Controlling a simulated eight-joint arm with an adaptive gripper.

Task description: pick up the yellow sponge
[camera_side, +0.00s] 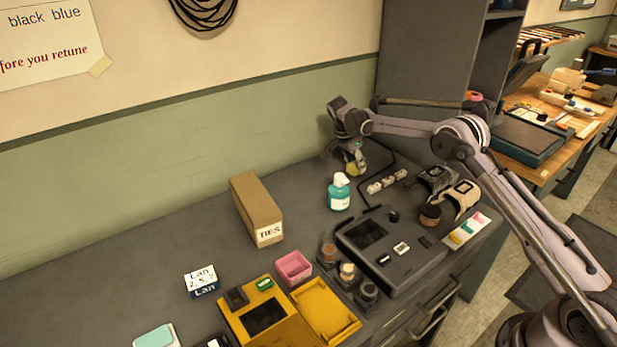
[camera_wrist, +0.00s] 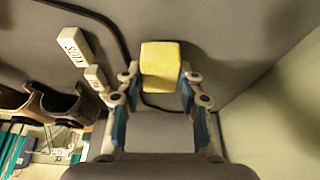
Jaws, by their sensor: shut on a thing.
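The yellow sponge (camera_wrist: 160,65) is a small block held between the two fingertips of my gripper (camera_wrist: 160,78), and its near end faces the wrist camera. In the side view my gripper (camera_side: 349,158) points down at the back of the desk, close to the wall. The sponge shows there as a small yellow patch (camera_side: 356,166), partly hidden by the fingers. My gripper is shut on the sponge. I cannot tell whether the sponge touches the desk or is just above it.
White labelled blocks (camera_side: 387,182) and a black cable lie right of my gripper. A cardboard box (camera_side: 256,210), a dark grey device (camera_side: 391,248) and dark-and-tan cuffs (camera_side: 459,195) are nearby. Open desk lies left of the box.

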